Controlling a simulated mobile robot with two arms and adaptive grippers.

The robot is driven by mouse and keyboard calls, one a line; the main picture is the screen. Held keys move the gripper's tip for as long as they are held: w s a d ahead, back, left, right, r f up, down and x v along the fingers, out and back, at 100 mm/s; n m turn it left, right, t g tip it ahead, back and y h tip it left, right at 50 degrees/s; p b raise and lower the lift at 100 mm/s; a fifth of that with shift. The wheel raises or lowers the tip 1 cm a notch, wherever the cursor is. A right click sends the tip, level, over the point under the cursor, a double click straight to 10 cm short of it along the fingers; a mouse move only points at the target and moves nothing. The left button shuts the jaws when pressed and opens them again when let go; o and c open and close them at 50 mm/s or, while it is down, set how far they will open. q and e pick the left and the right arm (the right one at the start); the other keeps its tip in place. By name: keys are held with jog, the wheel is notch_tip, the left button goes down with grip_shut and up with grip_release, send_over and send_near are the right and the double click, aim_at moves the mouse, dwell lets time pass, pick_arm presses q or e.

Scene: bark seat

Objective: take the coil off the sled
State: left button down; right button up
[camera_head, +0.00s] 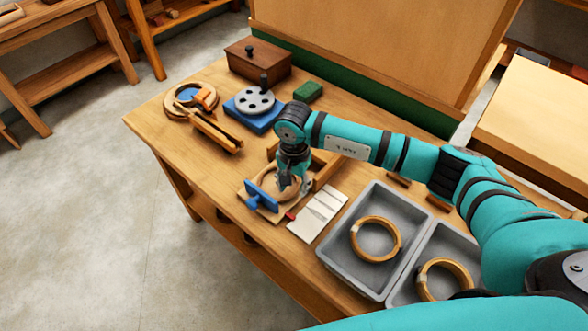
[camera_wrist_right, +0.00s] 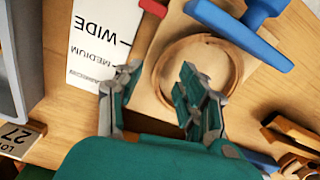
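A thin pale-wood coil (camera_wrist_right: 238,72) lies on a light wooden sled (camera_head: 246,201) on the bench, with a blue clamp (camera_head: 262,194) at its near side. The sled and blue clamp also show in the right wrist view, the clamp (camera_wrist_right: 235,32) at the top right. My right gripper (camera_head: 290,184) points down over the coil and partly hides it. In the right wrist view its fingers (camera_wrist_right: 153,88) are apart, one seen over the ring's inside, the other left of its rim. Contact cannot be told. My left gripper is not in view.
Two grey trays (camera_head: 335,255) hold finished rings (camera_head: 376,239). A blue fixture (camera_head: 255,108), wooden box (camera_head: 258,60) and clamped ring (camera_head: 180,104) stand farther back. Bare bench shows at left.

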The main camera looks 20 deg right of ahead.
jog(key=shift+f, duration=0.85)
grip_shut()
